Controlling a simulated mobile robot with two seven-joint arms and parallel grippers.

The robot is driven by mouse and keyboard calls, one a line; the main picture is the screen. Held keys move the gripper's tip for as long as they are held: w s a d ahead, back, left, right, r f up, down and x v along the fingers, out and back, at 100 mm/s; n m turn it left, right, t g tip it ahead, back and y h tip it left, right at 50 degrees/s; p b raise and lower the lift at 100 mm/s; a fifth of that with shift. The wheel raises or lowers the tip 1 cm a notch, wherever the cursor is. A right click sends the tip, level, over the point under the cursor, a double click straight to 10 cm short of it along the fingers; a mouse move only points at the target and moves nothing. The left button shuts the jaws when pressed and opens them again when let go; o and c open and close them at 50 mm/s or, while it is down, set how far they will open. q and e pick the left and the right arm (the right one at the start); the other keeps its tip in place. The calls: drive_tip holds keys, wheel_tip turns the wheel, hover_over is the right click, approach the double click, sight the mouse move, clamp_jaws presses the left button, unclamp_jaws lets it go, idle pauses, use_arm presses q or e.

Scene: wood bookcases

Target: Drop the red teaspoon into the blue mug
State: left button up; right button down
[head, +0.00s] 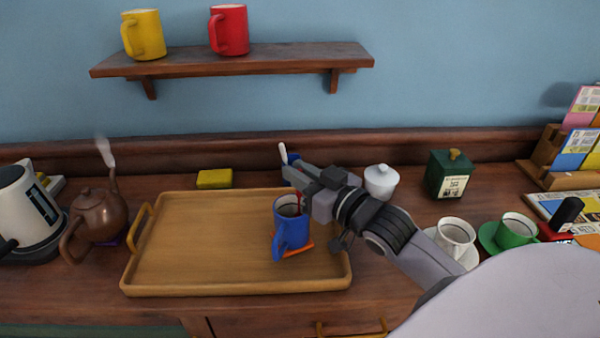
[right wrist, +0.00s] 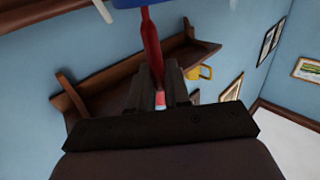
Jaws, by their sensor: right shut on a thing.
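The blue mug (head: 289,234) stands upright near the right end of the wooden tray (head: 180,283), over an orange coaster (head: 306,245). My right gripper (head: 292,178) is just above and behind the mug, its arm coming in from the right. It is shut on the red teaspoon (head: 299,198), which hangs down at the mug's mouth. In the right wrist view the red teaspoon (right wrist: 151,45) runs from between the fingers (right wrist: 160,88) toward the blue mug (right wrist: 135,3) at the top edge. I cannot tell how far the spoon's end is inside. My left gripper is not in view.
A blue pot with a white utensil (head: 283,152) is partly hidden behind my gripper. A white lidded bowl (head: 381,182) and green tin (head: 449,177) stand right of it. A yellow block (head: 214,179) lies behind the tray; a teapot (head: 97,212) stands left. The tray's left part is clear.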

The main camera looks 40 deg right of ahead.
drive_tip(key=shift+r, duration=0.1)
drive_tip(key=c, duration=1)
unclamp_jaws()
drive_tip(key=s+d, duration=0.1)
drive_tip(key=s, duration=0.6)
drive_tip(key=shift+b, duration=0.45)
